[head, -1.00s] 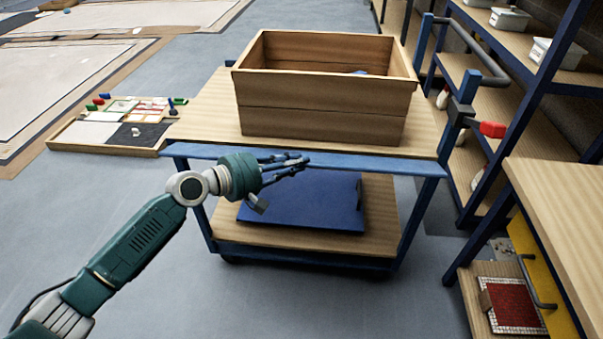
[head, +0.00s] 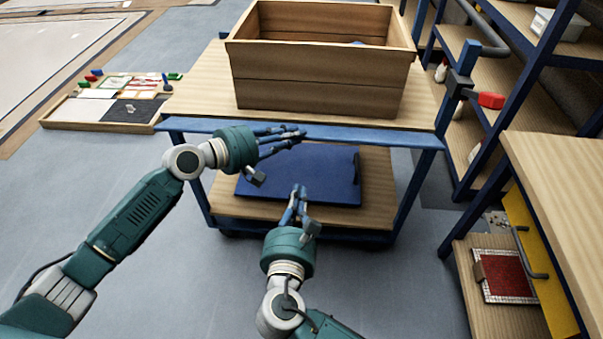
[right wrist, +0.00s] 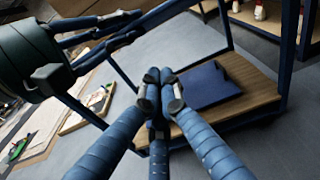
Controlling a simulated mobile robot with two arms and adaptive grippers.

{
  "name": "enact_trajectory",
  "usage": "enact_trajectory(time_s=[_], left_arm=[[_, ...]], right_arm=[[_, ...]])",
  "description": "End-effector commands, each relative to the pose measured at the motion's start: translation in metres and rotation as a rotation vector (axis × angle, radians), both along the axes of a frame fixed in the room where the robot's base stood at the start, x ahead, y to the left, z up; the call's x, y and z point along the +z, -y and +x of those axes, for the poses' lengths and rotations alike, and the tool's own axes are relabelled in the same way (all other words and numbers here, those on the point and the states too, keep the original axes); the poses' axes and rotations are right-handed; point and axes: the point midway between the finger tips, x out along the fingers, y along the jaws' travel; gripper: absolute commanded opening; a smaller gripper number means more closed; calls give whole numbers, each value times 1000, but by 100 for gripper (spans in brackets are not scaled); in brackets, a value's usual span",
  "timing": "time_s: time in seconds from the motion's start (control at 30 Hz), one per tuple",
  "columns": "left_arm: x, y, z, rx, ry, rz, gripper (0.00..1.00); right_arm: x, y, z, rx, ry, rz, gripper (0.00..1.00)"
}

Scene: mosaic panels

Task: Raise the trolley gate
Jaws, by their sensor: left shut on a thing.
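The trolley has a wooden top deck (head: 195,95) and a blue frame. A blue bar (head: 370,137), which looks like the gate, runs along the top deck's front edge. My left gripper (head: 298,134) is shut on this bar, left of its middle. My right gripper (head: 299,190) is in front of the lower shelf, below the left one, with its fingertips together and nothing visible between them. In the right wrist view its fingertips (right wrist: 160,80) meet, and my left gripper's fingers show at the upper left.
A large wooden crate (head: 318,82) stands on the top deck. A blue panel (head: 335,178) lies on the lower shelf (head: 378,215). A workbench (head: 565,175) and shelving close off the right.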

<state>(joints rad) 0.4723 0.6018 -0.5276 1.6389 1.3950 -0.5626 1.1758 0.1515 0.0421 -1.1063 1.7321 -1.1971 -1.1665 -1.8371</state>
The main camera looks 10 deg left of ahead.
Motion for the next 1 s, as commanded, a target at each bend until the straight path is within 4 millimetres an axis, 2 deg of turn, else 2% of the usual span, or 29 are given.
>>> enact_trajectory(time_s=[0.47,0.53,0.7,1.0], left_arm=[[1,0,0,1,2,-2,0],[1,0,0,1,2,-2,0],[1,0,0,1,2,-2,0],[1,0,0,1,1,-1,0]], right_arm=[[-11,1,94,-2,-1,3,0],[2,0,98,-1,1,8,0],[19,0,104,0,-2,6,0],[25,1,106,0,-5,4,0]])
